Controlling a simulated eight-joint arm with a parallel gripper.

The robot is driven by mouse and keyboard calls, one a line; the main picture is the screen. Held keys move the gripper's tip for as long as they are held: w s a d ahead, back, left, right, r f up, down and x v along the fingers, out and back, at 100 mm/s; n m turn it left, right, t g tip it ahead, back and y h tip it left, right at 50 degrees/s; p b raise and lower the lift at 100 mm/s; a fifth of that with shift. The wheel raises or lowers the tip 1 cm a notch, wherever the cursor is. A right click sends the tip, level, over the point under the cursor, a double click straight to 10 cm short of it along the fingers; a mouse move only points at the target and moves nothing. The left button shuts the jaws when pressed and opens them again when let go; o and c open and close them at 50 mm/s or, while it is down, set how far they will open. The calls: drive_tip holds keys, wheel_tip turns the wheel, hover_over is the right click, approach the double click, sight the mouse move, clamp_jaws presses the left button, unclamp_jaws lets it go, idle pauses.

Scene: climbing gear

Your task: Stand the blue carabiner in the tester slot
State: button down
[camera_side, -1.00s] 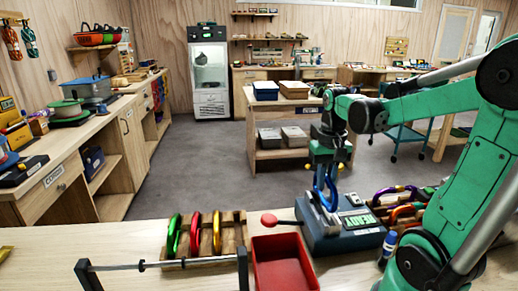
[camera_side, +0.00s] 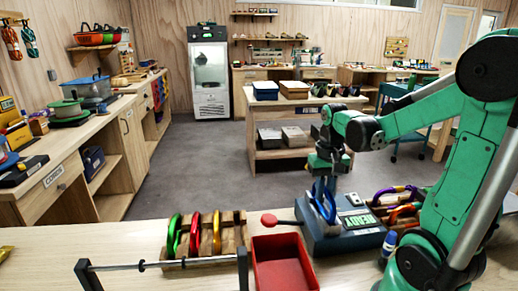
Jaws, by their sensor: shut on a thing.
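The blue carabiner (camera_side: 324,207) is held by my gripper (camera_side: 325,183) at the left part of the dark blue-grey tester (camera_side: 347,239). My gripper is shut on its upper part, and the carabiner looks tilted, with its lower end at the tester's top. The slot is hidden behind the carabiner, so I cannot tell whether the lower end is inside it. The tester's green display (camera_side: 359,222) seems to read READY. A red-knobbed lever (camera_side: 269,219) sticks out at the tester's left.
A wooden rack (camera_side: 229,237) holds green, red and orange carabiners at left. A red tray (camera_side: 284,265) stands in front of the tester. A metal bar stand (camera_side: 165,264) is at front left. More carabiners (camera_side: 398,197) and a blue-and-white bottle (camera_side: 388,245) are at right.

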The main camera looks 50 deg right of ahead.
drive_tip(key=shift+f, duration=0.6)
idle(0.3)
drive_tip(key=c, duration=0.7)
unclamp_jaws()
wheel_tip(320, 180, up, 5)
drive_tip(key=shift+w+a+r, duration=0.1)
drive_tip(key=shift+a+r, duration=0.1)
drive_tip(key=shift+r, duration=0.05)
drive_tip(key=w+a+n+t, duration=0.1)
drive_tip(key=a+n+t, duration=0.1)
drive_tip(key=a, duration=0.3)
drive_tip(key=w+a+n+t, duration=0.2)
drive_tip(key=a+n, duration=0.2)
drive_tip(key=a, duration=0.1)
drive_tip(key=w+a+n+t, duration=0.2)
drive_tip(key=a+n+t, duration=0.1)
drive_tip(key=a, duration=0.3)
drive_tip(key=shift+w+a, duration=0.1)
drive_tip(key=shift+w, duration=0.1)
